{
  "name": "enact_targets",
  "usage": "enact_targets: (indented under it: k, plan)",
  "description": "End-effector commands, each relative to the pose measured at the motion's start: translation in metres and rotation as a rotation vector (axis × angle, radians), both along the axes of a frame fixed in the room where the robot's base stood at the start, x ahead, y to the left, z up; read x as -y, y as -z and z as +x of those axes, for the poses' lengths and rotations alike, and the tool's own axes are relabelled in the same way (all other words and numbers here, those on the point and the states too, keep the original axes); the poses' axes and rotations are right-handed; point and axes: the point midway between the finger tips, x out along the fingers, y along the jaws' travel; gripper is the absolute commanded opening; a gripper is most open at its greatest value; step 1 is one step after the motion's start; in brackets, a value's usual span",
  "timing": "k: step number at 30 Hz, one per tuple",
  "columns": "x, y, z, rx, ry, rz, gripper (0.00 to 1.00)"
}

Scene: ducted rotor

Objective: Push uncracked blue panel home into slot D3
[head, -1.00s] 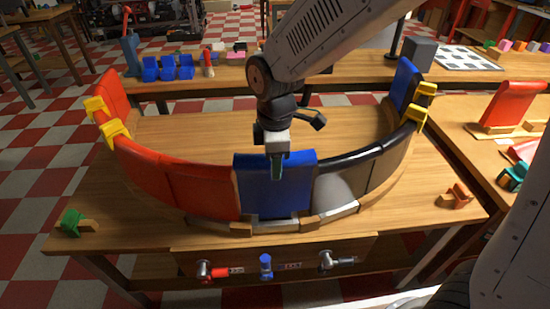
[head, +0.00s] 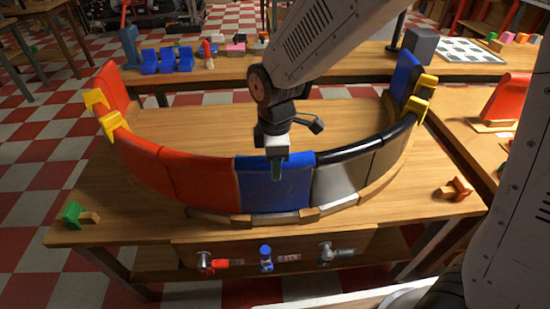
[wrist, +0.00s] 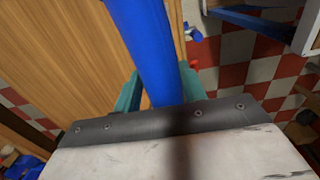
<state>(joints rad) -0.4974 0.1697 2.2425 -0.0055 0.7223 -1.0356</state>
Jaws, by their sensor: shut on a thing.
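The blue panel (head: 258,187) stands upright in the front middle of the curved ring, between a red panel (head: 206,181) on its left and a grey panel (head: 341,180) on its right. Its top edge is about level with its neighbours. My gripper (head: 277,170) is shut on its top edge. The wrist view shows the blue panel (wrist: 150,45) running up from between my teal fingers (wrist: 144,92). No slot label is readable, and the panel's foot inside the slot is hidden. I see no crack on the visible face.
Yellow clamps (head: 110,122) sit on the left rim, with more yellow clamps (head: 418,103) on the right. A green clamp (head: 76,216) and an orange clamp (head: 455,190) lie on the table.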

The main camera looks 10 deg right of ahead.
Motion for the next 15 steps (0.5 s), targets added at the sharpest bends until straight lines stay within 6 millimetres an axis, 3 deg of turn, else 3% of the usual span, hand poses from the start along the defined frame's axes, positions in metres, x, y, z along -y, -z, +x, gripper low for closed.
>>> enact_targets:
  k: [10, 11, 12, 13, 15]
  plan:
    - [0.0001, 0.0070, -0.0001, 0.000, 0.000, 0.000, 0.16]
    - [0.0001, 0.0070, -0.0001, 0.000, 0.000, 0.000, 0.50]
    - [0.0001, 0.0069, 0.0000, 0.000, 0.000, 0.000, 0.61]
    - [0.0001, 0.0069, 0.0000, 0.000, 0.000, 0.000, 0.67]
    - [0.0001, 0.0069, 0.0000, 0.000, 0.000, 0.000, 0.67]
